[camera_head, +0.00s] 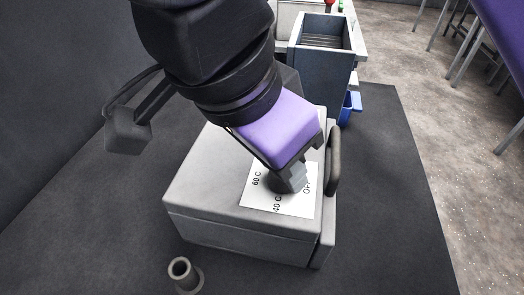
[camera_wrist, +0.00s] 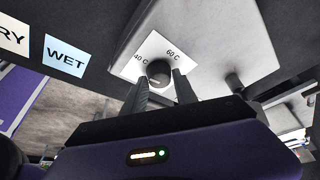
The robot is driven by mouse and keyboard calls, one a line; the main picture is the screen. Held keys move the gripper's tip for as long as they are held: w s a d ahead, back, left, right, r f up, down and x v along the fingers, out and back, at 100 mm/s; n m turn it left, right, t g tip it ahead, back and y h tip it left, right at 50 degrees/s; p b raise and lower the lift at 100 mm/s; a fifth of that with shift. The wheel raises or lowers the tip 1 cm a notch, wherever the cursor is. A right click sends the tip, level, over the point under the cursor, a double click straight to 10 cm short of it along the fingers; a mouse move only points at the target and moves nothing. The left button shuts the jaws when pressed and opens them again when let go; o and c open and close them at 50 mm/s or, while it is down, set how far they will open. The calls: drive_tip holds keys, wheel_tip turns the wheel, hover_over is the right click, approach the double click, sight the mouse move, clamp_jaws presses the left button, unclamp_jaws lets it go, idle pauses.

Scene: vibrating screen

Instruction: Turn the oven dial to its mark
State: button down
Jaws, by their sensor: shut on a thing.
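The oven is a light grey box (camera_head: 200,190) with a white label (camera_head: 256,199) on its top, printed 60 C, 40 C and OFF. In the wrist view the dial (camera_wrist: 159,70) is a dark round knob on the label (camera_wrist: 151,48), with 40 C to its left and 60 C above it. My gripper (camera_head: 292,182) reaches down onto the label and hides the dial in the head view. In the wrist view its fingers (camera_wrist: 161,82) are shut on the dial, one on each side. I cannot clearly read which mark the dial points to.
A dark handle (camera_head: 334,160) stands on the oven's right side. A small grey cylinder (camera_head: 181,271) stands in front of the oven on the dark mat (camera_head: 385,200). Behind are a blue-grey open bin (camera_head: 318,72) and a blue tray (camera_head: 350,106). WET (camera_wrist: 65,61) and DRY labels show in the wrist view.

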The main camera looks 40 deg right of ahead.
drive_tip(key=n+b, duration=0.1)
drive_tip(key=n, duration=0.1)
drive_tip(key=n+t, duration=0.1)
drive_tip(key=n, duration=0.1)
drive_tip(key=shift+s+f+n+t+y+b, duration=0.2)
drive_tip(key=shift+n+t+y+b, duration=0.1)
drive_tip(key=shift+n+b, duration=0.1)
drive_tip(key=n+t+b, duration=0.1)
drive_tip(key=n, duration=0.2)
drive_tip(key=shift+n+y, duration=0.3)
drive_tip(key=n+t+y+b, duration=0.1)
drive_tip(key=n+b, duration=0.1)
drive_tip(key=n, duration=0.2)
drive_tip(key=shift+s+d, duration=0.1)
drive_tip(key=shift+s+d+n+t+y+b, duration=0.15)
drive_tip(key=shift+n+y+b, duration=0.25)
drive_tip(key=shift+n, duration=0.65)
drive_tip(key=shift+w+a+n+t+y+b, duration=0.1)
drive_tip(key=shift+n+t+y+b, duration=0.3)
drive_tip(key=shift+n, duration=0.65)
drive_tip(key=c, duration=1)
unclamp_jaws()
drive_tip(key=shift+d+r, duration=0.1)
drive_tip(key=shift+r, duration=0.15)
